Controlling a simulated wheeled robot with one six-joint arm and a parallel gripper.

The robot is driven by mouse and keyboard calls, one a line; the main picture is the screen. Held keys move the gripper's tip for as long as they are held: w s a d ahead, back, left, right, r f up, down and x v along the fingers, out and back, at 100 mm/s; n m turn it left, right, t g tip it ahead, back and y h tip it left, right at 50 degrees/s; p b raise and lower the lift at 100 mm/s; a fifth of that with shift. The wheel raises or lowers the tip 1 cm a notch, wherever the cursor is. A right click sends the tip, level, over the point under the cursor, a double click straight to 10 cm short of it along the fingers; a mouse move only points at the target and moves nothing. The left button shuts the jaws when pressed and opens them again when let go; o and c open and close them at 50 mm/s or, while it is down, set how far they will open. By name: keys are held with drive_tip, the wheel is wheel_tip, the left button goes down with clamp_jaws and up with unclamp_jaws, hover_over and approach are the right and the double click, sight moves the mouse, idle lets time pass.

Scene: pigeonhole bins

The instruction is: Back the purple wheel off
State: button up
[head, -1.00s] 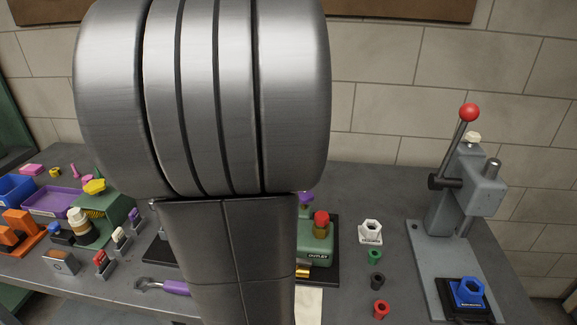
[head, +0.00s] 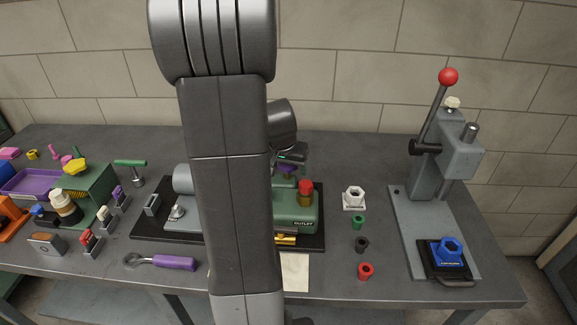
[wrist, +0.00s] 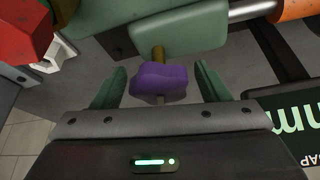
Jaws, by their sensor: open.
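The purple wheel (wrist: 158,82) is a lobed knob on a short brass stem, joined to a green body (wrist: 185,32) in the wrist view. My gripper (wrist: 160,88) is open, with one green fingertip on each side of the wheel and a visible gap on both sides. In the head view the purple wheel (head: 289,170) shows small behind the green pump body (head: 300,212), partly hidden by my gripper (head: 291,155). My arm covers the middle of the machine.
A red-topped brass fitting (head: 306,194) stands on the green body, close to the wheel. A white hex holder (head: 354,197) and several coloured bushings are to the right, beside a grey press (head: 430,165). A purple-handled tool (head: 172,262) lies at the front left.

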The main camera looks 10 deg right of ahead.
drive_tip(key=shift+f, duration=0.15)
drive_tip(key=c, duration=1)
